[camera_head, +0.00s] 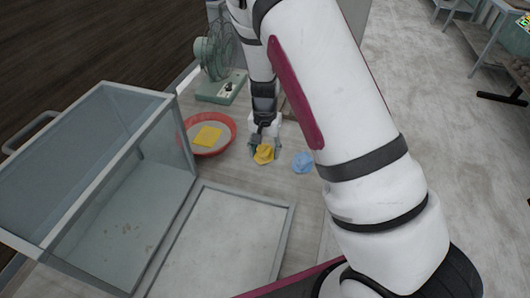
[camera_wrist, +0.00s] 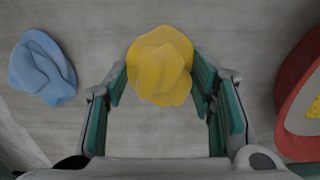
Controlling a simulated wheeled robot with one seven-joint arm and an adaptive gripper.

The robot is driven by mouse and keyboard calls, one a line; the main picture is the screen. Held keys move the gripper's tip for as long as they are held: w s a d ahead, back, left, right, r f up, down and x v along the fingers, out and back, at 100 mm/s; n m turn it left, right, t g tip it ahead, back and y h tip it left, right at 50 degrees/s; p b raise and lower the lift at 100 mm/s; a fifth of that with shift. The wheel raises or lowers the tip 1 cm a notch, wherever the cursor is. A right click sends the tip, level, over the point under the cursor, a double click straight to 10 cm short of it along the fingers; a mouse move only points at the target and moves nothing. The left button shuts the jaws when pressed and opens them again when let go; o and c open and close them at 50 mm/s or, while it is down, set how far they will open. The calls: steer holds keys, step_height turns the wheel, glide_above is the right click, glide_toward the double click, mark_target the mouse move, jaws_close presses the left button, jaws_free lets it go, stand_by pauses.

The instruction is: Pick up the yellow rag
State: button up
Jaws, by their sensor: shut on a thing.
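The yellow rag (camera_head: 264,154) is a crumpled lump at the tabletop in the head view. In the wrist view the yellow rag (camera_wrist: 160,66) sits between the fingertips, with its far part sticking out beyond them. My gripper (camera_head: 266,146) points down at it. In the wrist view both pads of my gripper (camera_wrist: 160,82) press against the sides of the rag, so it is shut on it. I cannot tell whether the rag touches the table or is slightly above it.
A blue rag (camera_head: 303,162) lies close to the right; it also shows in the wrist view (camera_wrist: 42,68). A red-rimmed round tray (camera_head: 230,124) with a flat yellow piece (camera_head: 207,136) stands to the left. A green fan (camera_head: 220,88) is behind it. A glass-walled case (camera_head: 100,165) fills the left.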

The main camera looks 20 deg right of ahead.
mark_target(265, 149)
steer(key=shift+r, duration=0.5)
step_height(265, 149, up, 2)
steer(key=shift+w+r, duration=0.1)
steer(key=shift+r, duration=0.1)
steer(key=s, duration=0.5)
steer(key=s+r, duration=0.1)
steer(key=s, duration=1)
steer(key=shift+s+r, duration=0.1)
steer(key=shift+r, duration=0.2)
